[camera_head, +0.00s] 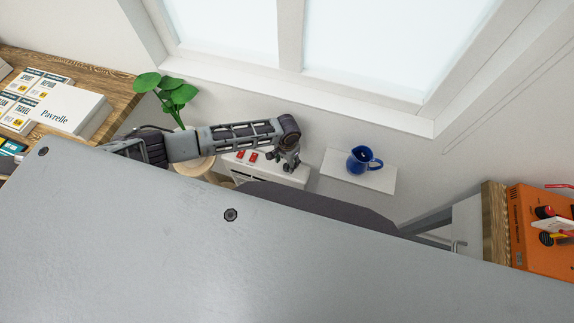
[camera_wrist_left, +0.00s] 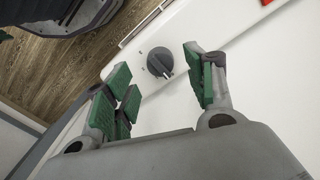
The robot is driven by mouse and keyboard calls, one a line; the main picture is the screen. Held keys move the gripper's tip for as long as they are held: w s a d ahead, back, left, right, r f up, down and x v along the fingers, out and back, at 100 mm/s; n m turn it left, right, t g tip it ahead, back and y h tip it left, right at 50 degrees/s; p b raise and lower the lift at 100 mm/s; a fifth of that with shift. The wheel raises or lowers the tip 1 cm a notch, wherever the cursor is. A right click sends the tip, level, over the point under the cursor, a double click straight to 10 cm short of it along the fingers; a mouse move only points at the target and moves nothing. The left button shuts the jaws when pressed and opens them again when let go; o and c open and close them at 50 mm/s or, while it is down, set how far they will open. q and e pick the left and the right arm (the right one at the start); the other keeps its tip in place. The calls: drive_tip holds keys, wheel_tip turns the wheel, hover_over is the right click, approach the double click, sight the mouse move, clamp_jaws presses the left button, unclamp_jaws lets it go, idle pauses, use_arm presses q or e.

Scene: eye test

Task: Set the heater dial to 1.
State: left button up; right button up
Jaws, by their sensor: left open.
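The heater (camera_head: 270,172) is a white box under the window, with two red switches on its top. In the left wrist view its dial (camera_wrist_left: 159,61) is a round dark grey knob on the white top (camera_wrist_left: 255,85). A light pointer line on the knob points to the lower right of the picture. Small marks beside the dial are too small to read. My left gripper (camera_head: 291,163) is over the heater's right end. In the left wrist view it (camera_wrist_left: 158,84) is open, with green-padded fingers on either side of the dial. I cannot tell whether they touch it.
A blue jug (camera_head: 361,160) stands on a white shelf (camera_head: 383,183) right of the heater. A potted plant (camera_head: 176,92) is to the left. Books (camera_head: 70,108) lie on a wooden surface at the left. An orange box (camera_head: 540,235) stands at the right.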

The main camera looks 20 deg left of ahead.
sight(287, 165)
use_arm(q)
drive_tip(key=shift+f, duration=1.9)
drive_tip(key=c, duration=1.1)
